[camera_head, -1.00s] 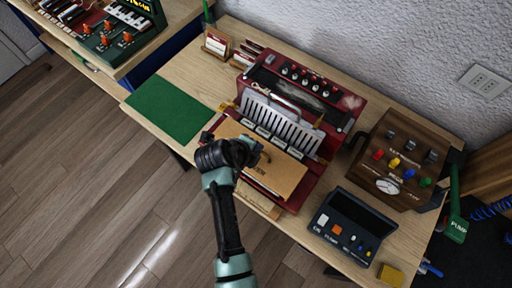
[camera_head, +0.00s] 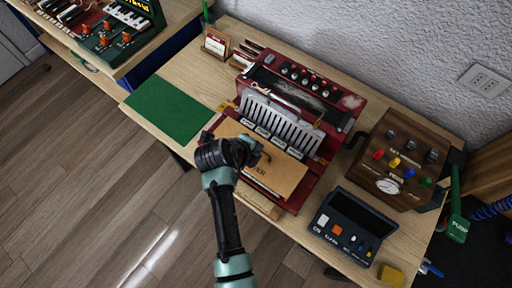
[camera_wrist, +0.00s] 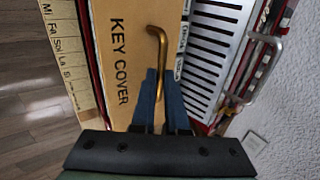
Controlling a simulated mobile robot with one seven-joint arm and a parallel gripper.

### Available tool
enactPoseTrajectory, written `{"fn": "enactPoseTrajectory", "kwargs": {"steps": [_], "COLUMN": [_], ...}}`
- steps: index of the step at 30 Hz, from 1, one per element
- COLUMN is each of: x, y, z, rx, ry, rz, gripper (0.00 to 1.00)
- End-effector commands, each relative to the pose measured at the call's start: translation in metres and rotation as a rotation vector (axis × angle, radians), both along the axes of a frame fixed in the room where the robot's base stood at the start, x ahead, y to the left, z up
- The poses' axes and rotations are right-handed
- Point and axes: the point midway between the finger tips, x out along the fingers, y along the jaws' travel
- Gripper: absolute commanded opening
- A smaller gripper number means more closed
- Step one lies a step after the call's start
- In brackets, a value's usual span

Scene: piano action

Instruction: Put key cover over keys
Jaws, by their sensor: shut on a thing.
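The tan key cover (camera_head: 270,172), lettered KEY COVER in the wrist view (camera_wrist: 121,60), lies over the front of the red piano action unit (camera_head: 302,205). A brass handle (camera_wrist: 157,34) stands on the cover. My gripper (camera_wrist: 166,82) has its blue fingers shut on this handle; in the head view my gripper (camera_head: 258,152) is at the cover's upper left part. The keys under the cover are hidden. A pale strip with note names such as Mi, Fa, Sol, La (camera_wrist: 70,58) runs along the cover's front side.
A green mat (camera_head: 168,108) lies left of the unit. A dark control box (camera_head: 345,227) and a brown box with a gauge (camera_head: 398,160) stand to the right. A yellow block (camera_head: 391,275) is near the table's front corner.

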Motion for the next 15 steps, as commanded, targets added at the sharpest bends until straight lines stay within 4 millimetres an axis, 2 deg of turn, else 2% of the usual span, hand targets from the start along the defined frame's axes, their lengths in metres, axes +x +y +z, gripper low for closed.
{"fn": "enactPoseTrajectory", "kwargs": {"steps": [15], "x": [0.0007], "y": [0.0001], "z": [-0.0051], "rx": [0.0], "ry": [-0.002], "rz": [0.0], "gripper": [0.0]}}
